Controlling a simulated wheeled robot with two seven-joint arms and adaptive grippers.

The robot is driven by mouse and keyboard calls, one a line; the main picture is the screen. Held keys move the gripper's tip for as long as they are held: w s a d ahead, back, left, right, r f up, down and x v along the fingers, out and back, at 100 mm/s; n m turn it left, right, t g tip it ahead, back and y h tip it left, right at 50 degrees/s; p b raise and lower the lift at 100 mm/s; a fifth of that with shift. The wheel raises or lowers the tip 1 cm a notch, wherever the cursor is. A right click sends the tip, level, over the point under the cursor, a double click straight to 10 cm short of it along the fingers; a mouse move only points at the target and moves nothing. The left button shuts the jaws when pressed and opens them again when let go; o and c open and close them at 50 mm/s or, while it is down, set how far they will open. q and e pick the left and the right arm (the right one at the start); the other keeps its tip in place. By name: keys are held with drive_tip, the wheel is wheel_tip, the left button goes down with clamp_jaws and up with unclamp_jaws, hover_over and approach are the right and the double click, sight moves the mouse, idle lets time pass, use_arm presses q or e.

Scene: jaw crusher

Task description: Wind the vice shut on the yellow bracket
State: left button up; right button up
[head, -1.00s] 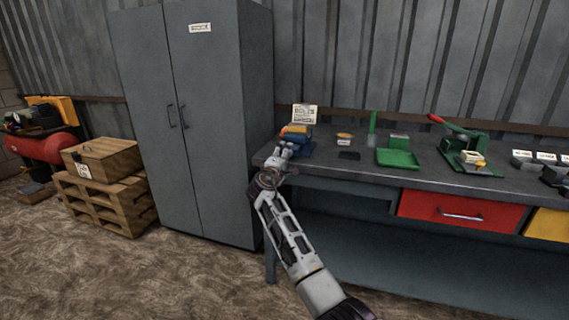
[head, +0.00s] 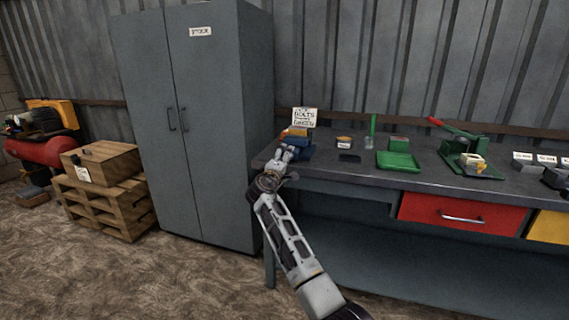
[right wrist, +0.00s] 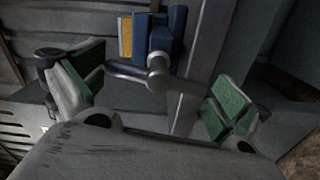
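The blue vice (head: 302,152) stands at the left end of the workbench. It also shows at the top of the right wrist view (right wrist: 175,25). The yellow bracket (right wrist: 125,37) sits by the blue jaws; whether both jaws touch it I cannot tell. The vice's grey screw and handle (right wrist: 157,72) point toward my right gripper. My right gripper (right wrist: 155,92) is open, its green-padded fingers on either side of the handle and apart from it. In the head view my right gripper (head: 285,157) is at the vice's front. My left gripper is not in view.
The workbench (head: 340,172) holds a sign (head: 304,117) behind the vice, a green tray (head: 398,162) and a green press with a red lever (head: 462,150). A grey cabinet (head: 200,120) stands close on the left. The floor in front is clear.

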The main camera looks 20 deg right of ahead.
drive_tip(key=shift+s+a, duration=0.1)
drive_tip(key=shift+s, duration=0.05)
drive_tip(key=v, duration=0.7)
idle(0.5)
idle(0.8)
